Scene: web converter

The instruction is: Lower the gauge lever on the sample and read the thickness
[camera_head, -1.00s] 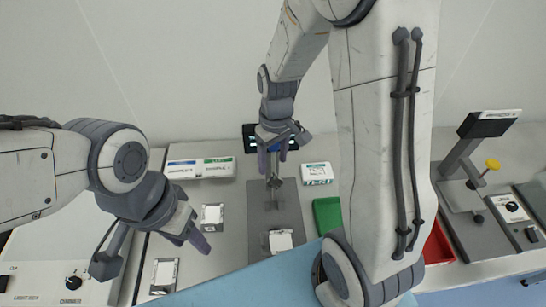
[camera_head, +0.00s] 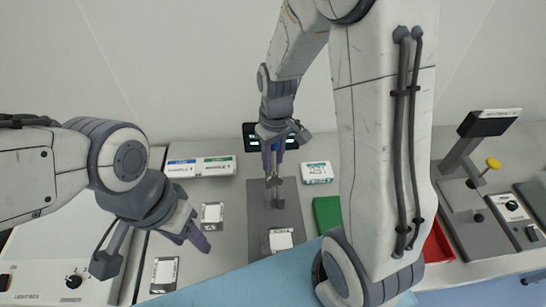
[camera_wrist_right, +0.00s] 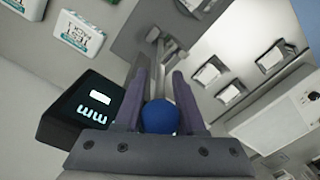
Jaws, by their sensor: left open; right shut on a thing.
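The thickness gauge stands at the back of the bench, with a grey base plate (camera_head: 257,200) and a dark display (camera_head: 250,131). In the right wrist view its display (camera_wrist_right: 88,108) shows a lit panel and "mm". My right gripper (camera_head: 272,170) is over the gauge, shut on the blue lever knob (camera_wrist_right: 160,117), which sits between its fingers in the wrist view. A square sample (camera_head: 280,239) lies on the base plate near its front; the gauge foot is behind it. My left gripper (camera_head: 192,240) is open and empty, left of the gauge above the bench.
Two more sample pieces (camera_head: 212,214) (camera_head: 164,272) lie left of the plate. Small labelled boxes (camera_head: 200,167) (camera_head: 317,172), a green pad (camera_head: 327,213) and a red tray (camera_head: 438,245) surround it. Another instrument with a yellow knob (camera_head: 493,163) stands at the right.

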